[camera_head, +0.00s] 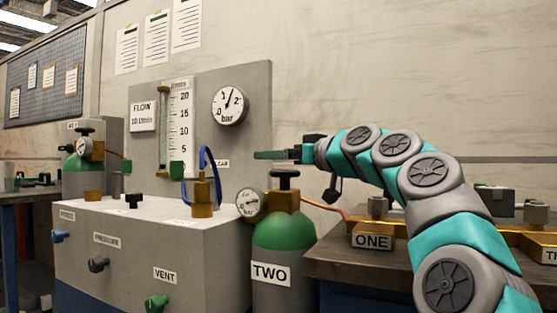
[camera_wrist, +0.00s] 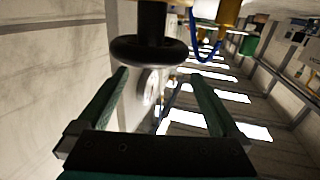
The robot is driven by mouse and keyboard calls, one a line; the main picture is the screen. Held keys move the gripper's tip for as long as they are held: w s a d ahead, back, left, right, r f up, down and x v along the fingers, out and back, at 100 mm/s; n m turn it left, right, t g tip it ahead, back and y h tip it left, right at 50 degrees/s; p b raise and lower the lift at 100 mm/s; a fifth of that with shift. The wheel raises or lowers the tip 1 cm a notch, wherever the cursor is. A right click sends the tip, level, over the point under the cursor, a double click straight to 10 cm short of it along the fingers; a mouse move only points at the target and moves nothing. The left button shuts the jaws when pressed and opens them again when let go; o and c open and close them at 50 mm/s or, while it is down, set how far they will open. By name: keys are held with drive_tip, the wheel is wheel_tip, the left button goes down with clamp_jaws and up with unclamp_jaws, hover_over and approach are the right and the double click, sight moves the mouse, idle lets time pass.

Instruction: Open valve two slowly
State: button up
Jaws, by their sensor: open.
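The green gas cylinder (camera_head: 284,243) bears a label TWO (camera_head: 270,273). A black handwheel (camera_head: 286,174) tops its brass valve (camera_head: 283,200), with a round gauge (camera_head: 249,202) at the left. My gripper (camera_head: 257,155) points left just above this handwheel in the head view, apart from it. In the wrist view, a black round handwheel on a stem (camera_wrist: 149,50) is at the top, just past the fingertips. My gripper there (camera_wrist: 158,72) is open, its two green fingers spread with nothing between them.
A grey bench box with VENT (camera_head: 164,275) and other knobs stands left of the cylinder. A panel carries a flow tube (camera_head: 163,128) and a bar gauge (camera_head: 230,104). A blue hose (camera_head: 208,160) rises nearby. A table with a ONE block (camera_head: 373,241) is at right.

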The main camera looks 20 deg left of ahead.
drive_tip(key=shift+s+d+r, duration=0.15)
drive_tip(key=shift+s+d, duration=0.4)
drive_tip(key=shift+s, duration=0.15)
drive_tip(key=s+d+r, duration=0.1)
drive_tip(key=s+d, duration=0.5)
drive_tip(key=s, duration=0.4)
drive_tip(key=shift+d, duration=0.15)
